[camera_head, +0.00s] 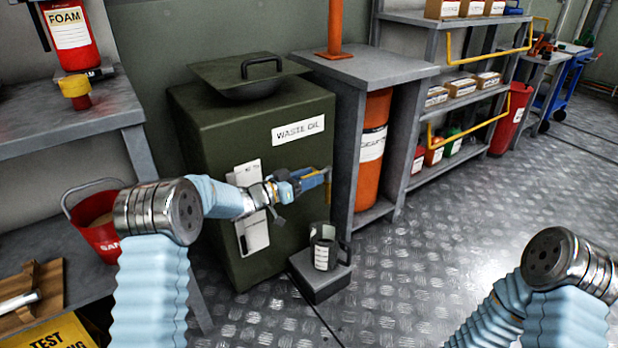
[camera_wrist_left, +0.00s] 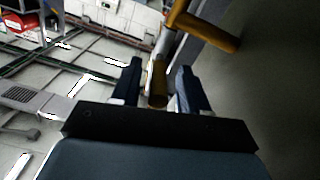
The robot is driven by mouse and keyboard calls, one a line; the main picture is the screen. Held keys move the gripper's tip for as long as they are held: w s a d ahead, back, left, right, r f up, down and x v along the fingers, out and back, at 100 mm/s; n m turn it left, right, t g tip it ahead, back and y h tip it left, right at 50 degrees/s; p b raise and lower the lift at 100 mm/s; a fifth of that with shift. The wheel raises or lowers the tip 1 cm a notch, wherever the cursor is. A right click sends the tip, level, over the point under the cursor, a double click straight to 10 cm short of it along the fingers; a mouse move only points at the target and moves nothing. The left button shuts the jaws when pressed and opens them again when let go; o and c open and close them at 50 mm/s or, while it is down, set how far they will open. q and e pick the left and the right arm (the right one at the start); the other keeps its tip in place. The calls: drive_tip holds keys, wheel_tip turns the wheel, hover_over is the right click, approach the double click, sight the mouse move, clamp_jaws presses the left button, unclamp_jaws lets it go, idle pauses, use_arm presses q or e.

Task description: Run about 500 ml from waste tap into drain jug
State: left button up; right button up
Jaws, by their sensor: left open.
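The dark green waste oil tank (camera_head: 205,115) stands at centre left with a "WASTE OIL" label. A yellow tap handle (camera_head: 328,185) shows at its right front, partly hidden by my left gripper. My left gripper (camera_head: 318,179) is at the tap and open. In the left wrist view the tap's yellow and grey parts (camera_wrist_left: 157,88) lie between the fingers of the left gripper (camera_wrist_left: 158,84), and a yellow crossbar (camera_wrist_left: 207,32) shows beyond. I cannot tell whether the fingers touch it. A dark drain jug (camera_head: 322,250) with a white label stands upright below the gripper. My right gripper is out of view.
The jug stands on a low grey block (camera_head: 322,284) on the metal floor. A grey bench (camera_head: 375,70) with an orange drum (camera_head: 372,155) under it stands right of the tank. A red sand bucket (camera_head: 98,230) is at left. Open floor (camera_head: 450,230) lies at right.

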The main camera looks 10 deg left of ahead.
use_arm(q)
drive_tip(key=v, duration=1.1)
drive_tip(key=shift+s+a+p, duration=0.3)
drive_tip(key=shift+p, duration=0.05)
